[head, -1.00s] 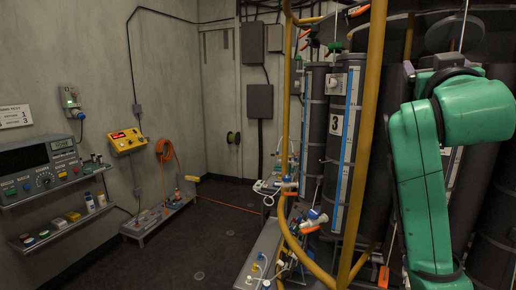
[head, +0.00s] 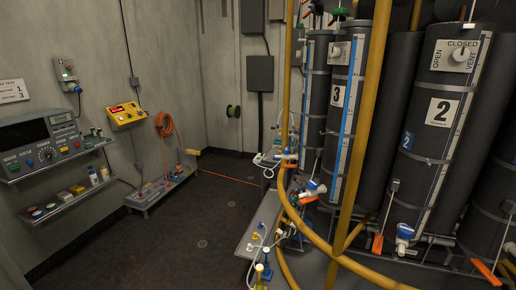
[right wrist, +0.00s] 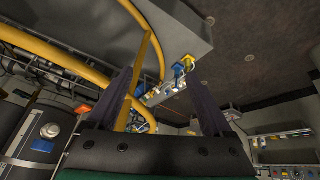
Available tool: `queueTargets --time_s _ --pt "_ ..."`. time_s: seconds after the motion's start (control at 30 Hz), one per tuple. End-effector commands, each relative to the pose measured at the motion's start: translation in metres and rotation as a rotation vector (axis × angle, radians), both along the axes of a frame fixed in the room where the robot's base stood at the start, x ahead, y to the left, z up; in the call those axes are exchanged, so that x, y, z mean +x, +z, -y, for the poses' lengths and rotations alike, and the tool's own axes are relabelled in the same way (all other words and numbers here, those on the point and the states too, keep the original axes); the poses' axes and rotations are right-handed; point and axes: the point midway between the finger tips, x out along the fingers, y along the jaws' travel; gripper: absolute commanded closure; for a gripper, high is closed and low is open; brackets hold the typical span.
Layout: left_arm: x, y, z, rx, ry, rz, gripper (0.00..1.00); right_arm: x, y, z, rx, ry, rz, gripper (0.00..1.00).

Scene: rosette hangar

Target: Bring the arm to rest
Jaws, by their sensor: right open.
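My right gripper (right wrist: 158,100) shows in the right wrist view with its two dark fingers spread apart. Nothing is between the fingertips. It is apart from the yellow rail (right wrist: 62,53) and the grey bench (right wrist: 175,30) seen beyond it. In the head view no part of either arm shows now. My left gripper is in neither view.
Dark cylinders stand at the right, one marked 2 (head: 441,112), behind a yellow rail (head: 357,140). A low bench with fittings (head: 250,246) stands before them. Shelves with a grey instrument (head: 45,146) line the left wall. The dark floor (head: 180,240) between is clear.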

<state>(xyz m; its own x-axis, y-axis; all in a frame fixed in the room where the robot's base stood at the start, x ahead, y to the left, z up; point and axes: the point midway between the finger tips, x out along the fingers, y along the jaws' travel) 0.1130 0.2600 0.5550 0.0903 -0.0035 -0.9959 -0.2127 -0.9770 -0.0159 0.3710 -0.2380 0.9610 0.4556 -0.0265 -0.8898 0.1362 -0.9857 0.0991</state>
Motion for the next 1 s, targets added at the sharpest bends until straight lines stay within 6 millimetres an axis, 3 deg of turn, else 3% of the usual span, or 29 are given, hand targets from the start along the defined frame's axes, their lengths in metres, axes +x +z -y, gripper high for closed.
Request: queueTargets --time_s 0.03,0.17,0.47,0.67,0.77,0.8,0.9,1.0 --pt "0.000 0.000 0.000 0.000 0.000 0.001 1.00 -0.019 -0.010 -0.002 0.011 0.004 -0.049 0.15" --pt "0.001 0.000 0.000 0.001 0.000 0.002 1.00 -0.065 -0.030 -0.008 0.041 0.017 -0.162 0.15" --pt "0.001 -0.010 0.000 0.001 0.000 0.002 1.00 -0.057 -0.145 -0.011 0.040 0.023 -0.216 0.15" --pt "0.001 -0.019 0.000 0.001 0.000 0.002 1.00 -0.076 -0.248 -0.010 0.036 0.030 -0.261 0.15" --pt "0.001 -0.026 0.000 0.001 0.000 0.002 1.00 -0.105 -0.314 -0.006 0.032 0.035 -0.293 0.15" --pt "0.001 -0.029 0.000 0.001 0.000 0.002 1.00 -0.122 -0.341 -0.003 0.030 0.037 -0.308 0.15" --pt "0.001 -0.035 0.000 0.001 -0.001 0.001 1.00 -0.172 -0.398 0.005 0.024 0.045 -0.343 0.15" --pt "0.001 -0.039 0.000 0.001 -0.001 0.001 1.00 -0.219 -0.431 0.014 0.019 0.050 -0.367 0.15"
